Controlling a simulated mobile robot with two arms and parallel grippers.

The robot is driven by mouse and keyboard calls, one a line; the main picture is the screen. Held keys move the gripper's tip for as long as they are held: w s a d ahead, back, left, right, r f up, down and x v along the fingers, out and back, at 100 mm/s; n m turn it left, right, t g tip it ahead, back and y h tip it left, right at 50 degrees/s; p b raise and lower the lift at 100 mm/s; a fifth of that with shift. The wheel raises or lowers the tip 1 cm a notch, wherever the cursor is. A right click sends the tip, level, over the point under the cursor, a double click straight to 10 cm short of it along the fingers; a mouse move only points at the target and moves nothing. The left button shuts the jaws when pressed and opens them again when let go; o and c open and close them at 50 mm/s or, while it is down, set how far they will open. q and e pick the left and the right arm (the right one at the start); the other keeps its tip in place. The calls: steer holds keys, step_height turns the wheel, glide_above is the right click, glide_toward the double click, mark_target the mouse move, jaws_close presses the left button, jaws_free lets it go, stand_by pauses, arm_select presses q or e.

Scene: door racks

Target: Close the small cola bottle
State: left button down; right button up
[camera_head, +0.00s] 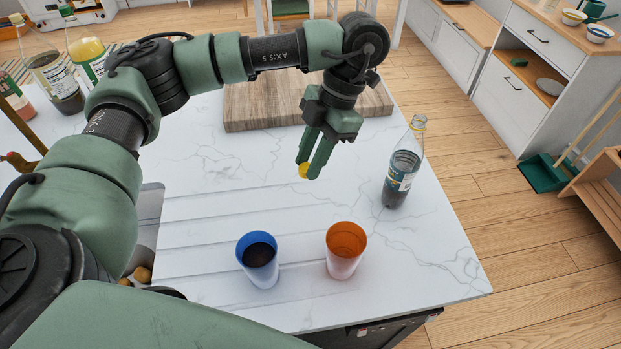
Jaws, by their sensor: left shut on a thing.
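The small cola bottle (402,172) stands upright near the right edge of the white marble counter. Its neck is open at the top, and dark liquid fills its lower part. My left gripper (308,170) is left of the bottle, above the counter, pointing down. It is shut on a small yellow cap (304,170), which is partly hidden by the fingers. The gripper and the bottle are well apart. My right gripper is not in view.
A blue cup (258,262) with dark liquid and an orange cup (345,250) stand at the front of the counter (440,260). A wooden board (255,106) lies behind the gripper. Other bottles (52,72) stand at the far left. The counter between gripper and bottle is clear.

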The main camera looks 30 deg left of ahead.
arm_select(q)
steer(key=shift+r, duration=2.45)
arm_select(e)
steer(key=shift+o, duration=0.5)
